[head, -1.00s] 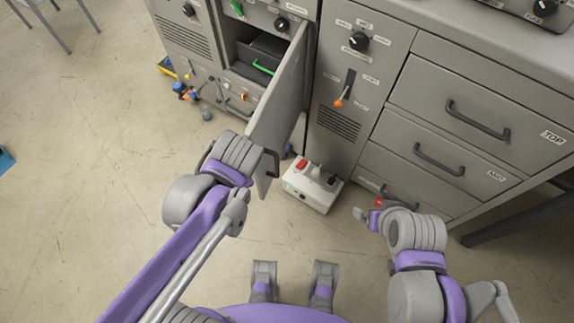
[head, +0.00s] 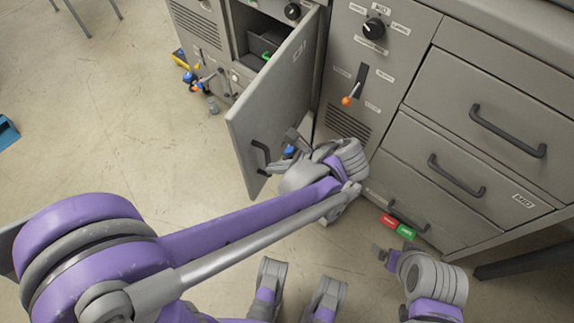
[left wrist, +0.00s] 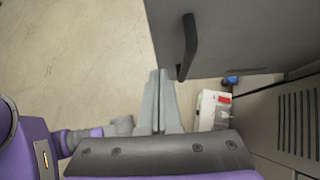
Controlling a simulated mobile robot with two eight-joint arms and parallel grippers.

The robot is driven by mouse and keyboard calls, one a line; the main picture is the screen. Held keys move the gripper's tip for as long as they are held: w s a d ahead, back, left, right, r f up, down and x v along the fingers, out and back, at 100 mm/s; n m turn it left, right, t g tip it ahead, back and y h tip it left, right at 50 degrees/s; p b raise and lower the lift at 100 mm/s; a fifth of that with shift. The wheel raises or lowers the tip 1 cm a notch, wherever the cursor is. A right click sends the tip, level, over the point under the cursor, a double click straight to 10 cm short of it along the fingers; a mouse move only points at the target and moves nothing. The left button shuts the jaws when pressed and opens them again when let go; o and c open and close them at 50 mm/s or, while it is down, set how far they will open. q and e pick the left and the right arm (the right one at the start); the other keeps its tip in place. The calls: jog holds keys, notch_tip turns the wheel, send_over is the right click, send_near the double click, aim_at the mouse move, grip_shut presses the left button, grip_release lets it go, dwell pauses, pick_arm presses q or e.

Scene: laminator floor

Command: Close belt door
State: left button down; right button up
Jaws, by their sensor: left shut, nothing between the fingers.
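The grey belt door (head: 275,100) stands open, swung out from its compartment (head: 262,28) in the cabinet. Its face with a dark bar handle (head: 261,158) is turned towards me. My left gripper (head: 293,140) is shut and empty, on the handle side of the door, near its lower part. In the left wrist view its fingers (left wrist: 158,100) lie together just below and left of the handle (left wrist: 188,45); I cannot tell whether they touch the door (left wrist: 225,35). My right gripper (head: 383,252) is low at the right, in front of the drawers, its jaw opening unclear.
An orange-tipped lever (head: 350,97) sticks out right of the door. Drawers (head: 470,150) are at the right.

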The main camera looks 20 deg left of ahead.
aim_at(246, 163)
pick_arm(q)
jog(key=a, duration=0.1)
jog(key=a+f, duration=0.1)
jog(key=a, duration=0.1)
jog(key=a+f, duration=0.1)
jog(key=a, duration=0.1)
jog(key=shift+w+b, duration=0.35)
jog(key=shift+b, duration=0.05)
jog(key=shift+w+a, duration=0.1)
jog(key=shift+a, duration=0.4)
